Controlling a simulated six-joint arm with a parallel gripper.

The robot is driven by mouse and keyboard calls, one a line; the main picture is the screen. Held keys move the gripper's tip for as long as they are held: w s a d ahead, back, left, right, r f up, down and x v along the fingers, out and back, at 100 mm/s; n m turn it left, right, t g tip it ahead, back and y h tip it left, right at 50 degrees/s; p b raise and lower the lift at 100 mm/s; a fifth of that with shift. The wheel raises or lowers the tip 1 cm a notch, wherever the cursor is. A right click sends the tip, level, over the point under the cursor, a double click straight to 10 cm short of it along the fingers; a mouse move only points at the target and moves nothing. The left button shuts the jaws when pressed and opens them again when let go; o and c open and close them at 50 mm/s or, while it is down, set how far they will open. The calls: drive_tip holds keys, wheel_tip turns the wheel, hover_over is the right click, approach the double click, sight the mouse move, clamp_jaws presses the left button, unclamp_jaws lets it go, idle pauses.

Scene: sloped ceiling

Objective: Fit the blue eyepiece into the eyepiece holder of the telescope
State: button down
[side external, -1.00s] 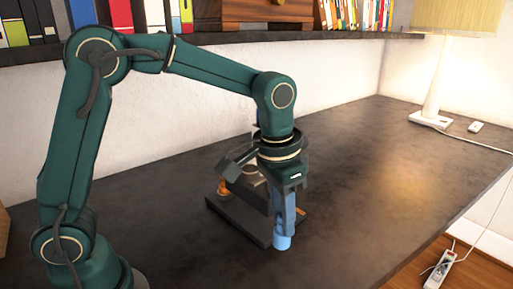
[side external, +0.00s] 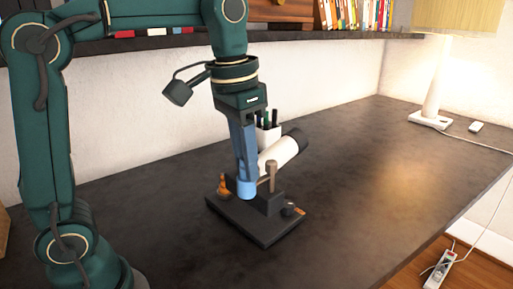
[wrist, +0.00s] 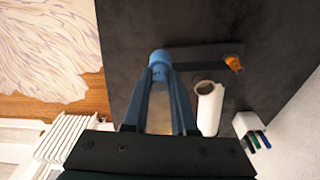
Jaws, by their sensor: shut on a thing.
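My gripper (side external: 245,175) points down and is shut on the blue eyepiece (side external: 247,190), a short light-blue cylinder. In the wrist view the blue eyepiece (wrist: 159,58) sits upright-looking between the fingertips. In the side view it overlaps the telescope's base; its height above the base is hard to tell. The telescope's white tube (side external: 279,155) is tilted, with a dark far end, on a dark stand and flat base (side external: 262,232). In the wrist view the white tube (wrist: 210,110) lies right of the fingers, with a round open end towards the eyepiece. I cannot make out the eyepiece holder for certain.
An orange piece (side external: 224,186) stands on the base's left part, and a small dark knob-like piece (side external: 291,210) at its right. A white pen cup (side external: 265,136) stands behind the tube. The table's right side is clear up to the lamp (side external: 430,118).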

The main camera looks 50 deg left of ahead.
sight(273, 169)
drive_tip(key=a+r+n, duration=0.2)
drive_tip(key=a+r, duration=0.1)
drive_tip(key=a, duration=0.6)
drive_tip(key=a+r+n, duration=0.2)
drive_tip(key=a+r, duration=0.2)
drive_tip(key=a, duration=0.5)
drive_tip(key=shift+n+y, duration=0.3)
drive_tip(key=shift+w+d+f, duration=1.25)
drive_tip(key=shift+d+f, duration=0.25)
drive_tip(key=shift+f, duration=0.4)
drive_tip(key=shift+w+d+f, duration=1.25)
drive_tip(key=shift+d+f, duration=0.2)
drive_tip(key=shift+f, duration=0.5)
drive_tip(key=shift+w+d+f, duration=1.25)
drive_tip(key=shift+d+f, duration=0.25)
drive_tip(key=shift+f, duration=0.4)
drive_tip(key=shift+f, duration=0.15)
drive_tip(key=c, duration=0.7)
unclamp_jaws()
